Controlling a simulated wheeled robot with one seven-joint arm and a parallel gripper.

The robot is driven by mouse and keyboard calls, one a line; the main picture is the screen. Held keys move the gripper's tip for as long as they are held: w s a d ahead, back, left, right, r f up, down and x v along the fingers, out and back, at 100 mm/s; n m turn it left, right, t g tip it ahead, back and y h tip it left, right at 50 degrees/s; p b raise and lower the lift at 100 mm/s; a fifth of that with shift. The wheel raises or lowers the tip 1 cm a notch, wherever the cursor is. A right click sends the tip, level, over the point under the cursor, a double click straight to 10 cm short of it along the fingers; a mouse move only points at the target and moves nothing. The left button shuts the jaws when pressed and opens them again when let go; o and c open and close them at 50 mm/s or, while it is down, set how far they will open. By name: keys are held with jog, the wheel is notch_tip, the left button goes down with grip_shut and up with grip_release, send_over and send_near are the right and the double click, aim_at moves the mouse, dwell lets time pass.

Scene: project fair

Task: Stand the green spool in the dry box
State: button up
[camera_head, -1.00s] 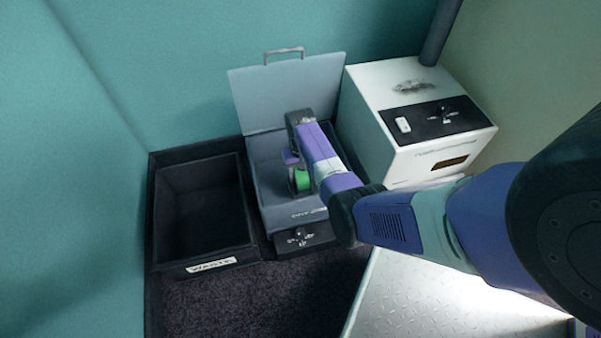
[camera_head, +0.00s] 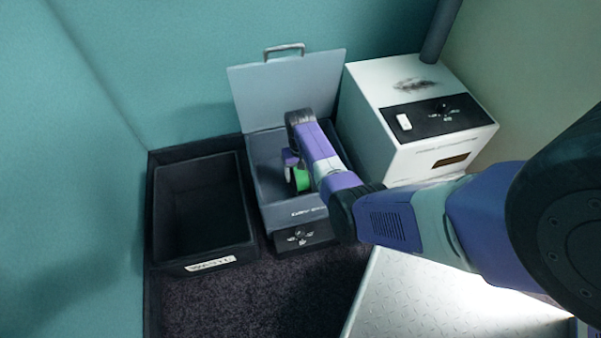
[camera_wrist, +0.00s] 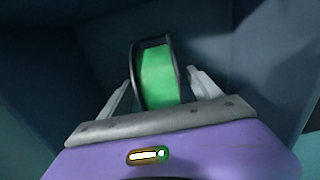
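The green spool (camera_head: 302,180) has dark flanges and stands on edge inside the grey dry box (camera_head: 284,217), whose lid (camera_head: 287,90) is raised at the back. In the wrist view the spool (camera_wrist: 159,76) is upright between the two pale fingers of my gripper (camera_wrist: 160,80). The fingers are apart, with narrow dark gaps beside the flanges, so my gripper looks open around the spool. In the head view my gripper (camera_head: 291,166) reaches down into the box, and my arm hides the box's right part. The spool's contact with the box floor is hidden.
An empty black waste bin (camera_head: 205,255) stands left of the dry box. A white machine (camera_head: 420,110) with a black control panel stands close on the right. A small knob panel (camera_head: 303,237) juts from the box front. Dark carpet (camera_head: 255,300) in front is clear.

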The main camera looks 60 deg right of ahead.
notch_tip(320, 180, up, 8)
jog(key=p, duration=0.4)
jog(key=shift+f+p, duration=0.15)
jog(key=shift+p, duration=0.2)
dwell(0.4)
